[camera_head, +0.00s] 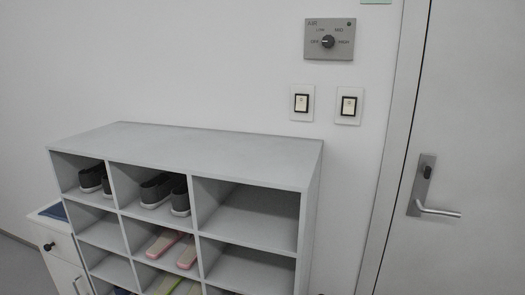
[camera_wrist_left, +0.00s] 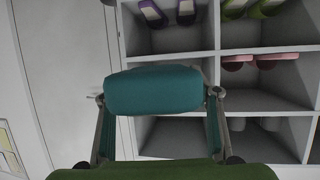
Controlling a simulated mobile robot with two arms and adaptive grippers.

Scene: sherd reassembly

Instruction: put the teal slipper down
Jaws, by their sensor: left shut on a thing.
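The teal slipper (camera_wrist_left: 152,88) is in the left wrist view, held between the two fingers of my left gripper (camera_wrist_left: 158,94). The fingers press on its left and right sides. It hangs in front of the shelf and hides part of the compartments behind it. A dark green surface crosses the bottom of that view; I cannot tell what it belongs to. The slipper does not show in the head view. The grey shoe shelf (camera_head: 210,150) stands against the wall, with an empty top right compartment (camera_head: 250,217). My right gripper is in neither view.
Dark shoes (camera_head: 158,193) sit in the top row and pink slippers (camera_head: 165,243) below them. Purple slippers (camera_wrist_left: 153,14) and green slippers (camera_wrist_left: 268,8) occupy other compartments. A door (camera_head: 470,120) is right of the shelf; a white cabinet (camera_head: 62,245) is left.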

